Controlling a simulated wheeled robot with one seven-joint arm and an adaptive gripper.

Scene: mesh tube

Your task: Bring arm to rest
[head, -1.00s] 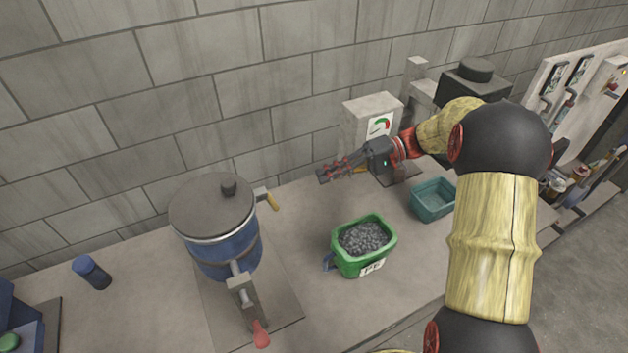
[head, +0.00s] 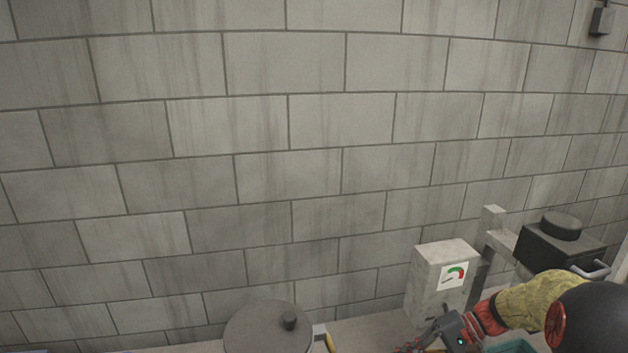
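My gripper (head: 412,345) shows only in part at the bottom edge of the head view, right of centre. Its fingers are mostly cut off by the frame, so I cannot tell whether it is open or shut. My arm reaches in from the lower right corner. The gripper is in front of a pale box with a red and green gauge (head: 454,275).
A lidded pot (head: 262,330) shows its top at the bottom edge. A dark machine with a round cap (head: 560,245) stands at the right. A teal bin (head: 512,345) is barely visible. The block wall (head: 250,150) fills most of the view.

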